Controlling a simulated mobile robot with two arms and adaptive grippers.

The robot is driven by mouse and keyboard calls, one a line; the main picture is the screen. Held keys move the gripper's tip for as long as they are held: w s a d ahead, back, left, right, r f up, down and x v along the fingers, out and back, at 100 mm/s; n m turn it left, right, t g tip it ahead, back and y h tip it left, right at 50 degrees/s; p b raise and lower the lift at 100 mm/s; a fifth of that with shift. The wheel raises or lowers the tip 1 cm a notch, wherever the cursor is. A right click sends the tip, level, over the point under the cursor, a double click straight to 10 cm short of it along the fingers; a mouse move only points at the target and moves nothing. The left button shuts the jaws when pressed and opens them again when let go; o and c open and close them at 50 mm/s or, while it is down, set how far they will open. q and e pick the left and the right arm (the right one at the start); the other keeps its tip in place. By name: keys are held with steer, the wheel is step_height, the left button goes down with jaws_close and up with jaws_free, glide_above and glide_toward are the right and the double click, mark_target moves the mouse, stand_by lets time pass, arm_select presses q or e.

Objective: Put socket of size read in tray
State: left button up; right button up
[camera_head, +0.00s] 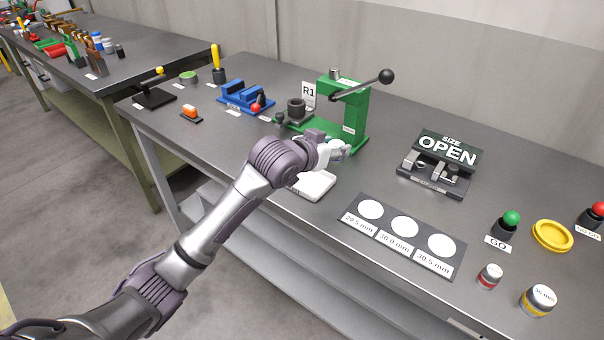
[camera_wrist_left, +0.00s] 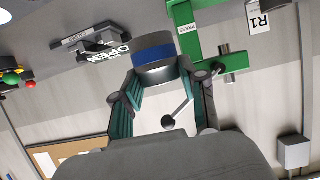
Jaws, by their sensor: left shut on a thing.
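My left gripper (camera_head: 336,150) is over the bench beside the green press. In the left wrist view its fingers (camera_wrist_left: 165,88) are closed around a grey cylindrical socket with a blue band (camera_wrist_left: 155,52); in the head view the gripper mostly hides this socket. A white, shallow square tray (camera_head: 318,187) lies just in front of and below the gripper, partly covered by my arm. A red-banded socket (camera_head: 490,277) and a yellow-banded socket (camera_head: 538,300) stand at the front right. A size display (camera_head: 447,151) reads "OPEN". My right gripper is not in view.
The green press (camera_head: 352,115) with its black-knobbed lever stands close behind the gripper. A board with three white circles (camera_head: 403,235), marked 29.5, 30.0 and 30.5 mm, lies right of the tray. A yellow ring (camera_head: 552,236) sits between the GO and NO GO knobs.

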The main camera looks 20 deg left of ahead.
arm_select(q)
steer(key=a+f, duration=0.2)
steer(key=a, duration=0.1)
steer(key=w+a+f, duration=0.1)
steer(key=a, duration=0.2)
steer(key=a+f, duration=0.2)
steer(key=a, duration=0.1)
steer(key=shift+w+a+f+p, duration=0.2)
steer(key=shift+w+f+p, duration=0.1)
steer(key=shift+w+p, duration=0.1)
steer(key=shift+f, duration=2.05)
steer(key=shift+f, duration=0.2)
steer(key=o, duration=1.2)
steer(key=shift+o, duration=0.2)
